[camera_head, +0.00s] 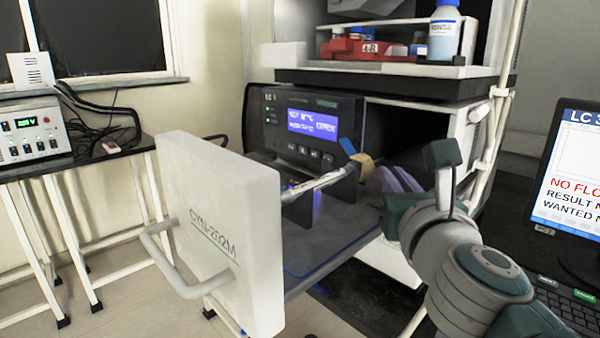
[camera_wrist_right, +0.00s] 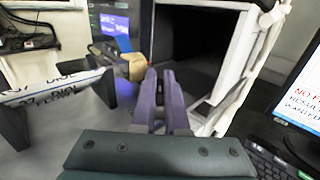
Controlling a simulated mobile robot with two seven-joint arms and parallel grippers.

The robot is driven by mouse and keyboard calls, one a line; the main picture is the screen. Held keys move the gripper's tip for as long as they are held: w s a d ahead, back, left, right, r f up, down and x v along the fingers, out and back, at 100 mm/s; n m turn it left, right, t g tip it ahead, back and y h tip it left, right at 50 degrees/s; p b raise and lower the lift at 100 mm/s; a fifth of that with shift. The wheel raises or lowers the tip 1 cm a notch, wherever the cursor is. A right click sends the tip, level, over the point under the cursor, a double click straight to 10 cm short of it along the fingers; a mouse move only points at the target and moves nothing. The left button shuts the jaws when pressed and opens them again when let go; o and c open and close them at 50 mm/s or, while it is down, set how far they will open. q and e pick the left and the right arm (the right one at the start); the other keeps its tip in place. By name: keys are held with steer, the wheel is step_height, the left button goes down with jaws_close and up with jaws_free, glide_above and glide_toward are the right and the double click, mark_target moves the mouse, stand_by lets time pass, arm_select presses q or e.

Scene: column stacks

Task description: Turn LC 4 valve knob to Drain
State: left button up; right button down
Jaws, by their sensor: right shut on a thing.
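A grey LC unit (camera_head: 312,122) with a lit blue display stands in the bay; its LC number is too blurred to read. A tan, brass-like knob (camera_head: 364,164) sits at the right end of a labelled column (camera_head: 318,183) lying on dark supports. A small blue piece (camera_head: 347,146) is beside it. My right gripper (camera_head: 385,178) is at this knob, its purple fingers close together. In the right wrist view the tan knob (camera_wrist_right: 136,67) is at the fingertips (camera_wrist_right: 160,75), which are shut on it; the exact contact is partly hidden. No Drain mark is readable. My left gripper is not in view.
A pulled-out drawer with a white front (camera_head: 225,230) marked CYN-202M is at the lower middle. A shelf (camera_head: 390,72) with a bottle (camera_head: 443,35) and a red holder is above. A monitor (camera_head: 575,170) and keyboard (camera_head: 570,305) are at right. A dark opening (camera_wrist_right: 195,50) lies beyond the fingers.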

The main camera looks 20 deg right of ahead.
steer(key=shift+n+y, duration=0.3)
stand_by(0.4)
steer(key=shift+n+t+y+p, duration=0.4)
steer(key=shift+n+y, duration=0.1)
steer(key=shift+y, duration=0.4)
steer(key=shift+d+n+y, duration=0.1)
steer(key=shift+n+y, duration=0.6)
steer(key=shift+y, duration=0.2)
steer(key=n+y, duration=0.1)
steer(key=y, duration=0.1)
steer(key=shift+f+t+y, duration=0.1)
steer(key=shift+t+y, duration=0.2)
steer(key=n+y+b, duration=0.1)
steer(key=n+y, duration=0.1)
steer(key=shift+f+y, duration=0.1)
steer(key=shift+y, duration=0.3)
steer(key=n+g+y+b, duration=0.3)
steer(key=n+y+b, duration=0.1)
steer(key=b, duration=0.3)
steer(key=n+g+y+b, duration=0.4)
steer(key=n+y+b, duration=0.1)
steer(key=y+b, duration=0.2)
steer(key=shift+y, duration=0.3)
steer(key=shift+n+g+y+b, duration=0.7)
steer(key=shift+n+g+b, duration=0.1)
steer(key=shift+g+b, duration=0.35)
